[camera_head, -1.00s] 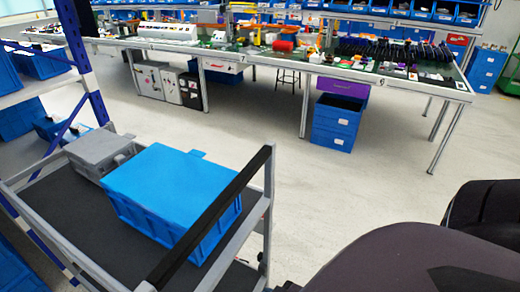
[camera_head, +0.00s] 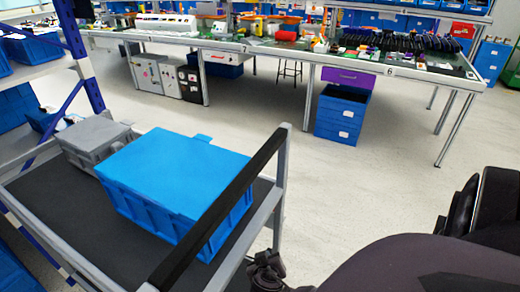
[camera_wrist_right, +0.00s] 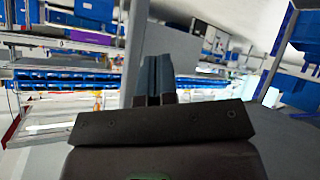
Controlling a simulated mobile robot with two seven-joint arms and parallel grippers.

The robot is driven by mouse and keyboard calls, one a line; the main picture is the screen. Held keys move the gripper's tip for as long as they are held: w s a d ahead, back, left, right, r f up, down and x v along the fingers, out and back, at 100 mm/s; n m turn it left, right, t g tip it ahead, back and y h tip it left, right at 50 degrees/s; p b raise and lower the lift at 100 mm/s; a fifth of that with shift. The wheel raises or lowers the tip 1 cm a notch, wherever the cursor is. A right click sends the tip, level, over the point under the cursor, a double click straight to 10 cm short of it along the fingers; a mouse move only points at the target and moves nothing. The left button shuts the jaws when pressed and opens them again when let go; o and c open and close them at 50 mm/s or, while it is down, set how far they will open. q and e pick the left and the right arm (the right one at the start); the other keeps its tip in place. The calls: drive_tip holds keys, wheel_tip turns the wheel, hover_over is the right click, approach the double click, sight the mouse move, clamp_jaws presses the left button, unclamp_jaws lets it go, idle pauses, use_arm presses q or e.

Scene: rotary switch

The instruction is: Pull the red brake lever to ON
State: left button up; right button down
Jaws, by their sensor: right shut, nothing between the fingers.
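I cannot make out the red brake lever in either view. The cart (camera_head: 110,250) stands at the lower left of the head view, with a grey frame and a black handle bar (camera_head: 222,205). My right gripper (camera_wrist_right: 158,78) shows in the wrist view with its two dark fingers together and nothing visible between them. In the head view a small dark mechanical part, probably of my right arm, shows low beside the cart's right post; I cannot tell if it touches. My left gripper is not in view.
A blue crate (camera_head: 165,185) and a smaller grey crate (camera_head: 95,138) stand on the cart. A long workbench (camera_head: 330,60) runs across the back, with blue drawers (camera_head: 340,115) below. A blue-posted shelf (camera_head: 85,65) is at the left. The pale floor (camera_head: 350,190) between is clear.

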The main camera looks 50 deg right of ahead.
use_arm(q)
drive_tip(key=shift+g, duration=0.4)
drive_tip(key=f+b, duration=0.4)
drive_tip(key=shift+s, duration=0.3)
use_arm(e)
drive_tip(key=w+d+r+m+g+h, duration=0.1)
drive_tip(key=w+r+m+h, duration=0.3)
drive_tip(key=w+m+h, duration=0.5)
drive_tip(key=shift+w+d+r+m+g, duration=0.25)
drive_tip(key=shift+w+d+m+g, duration=0.05)
drive_tip(key=shift+w+g, duration=0.2)
drive_tip(key=shift+d, duration=0.1)
drive_tip(key=x, duration=1.2)
drive_tip(key=shift+d+r, duration=0.15)
drive_tip(key=shift+r, duration=0.1)
drive_tip(key=shift+w+d, duration=0.2)
drive_tip(key=shift+d, duration=0.5)
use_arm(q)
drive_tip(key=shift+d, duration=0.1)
use_arm(e)
drive_tip(key=shift+d+r, duration=0.1)
drive_tip(key=shift+d, duration=0.05)
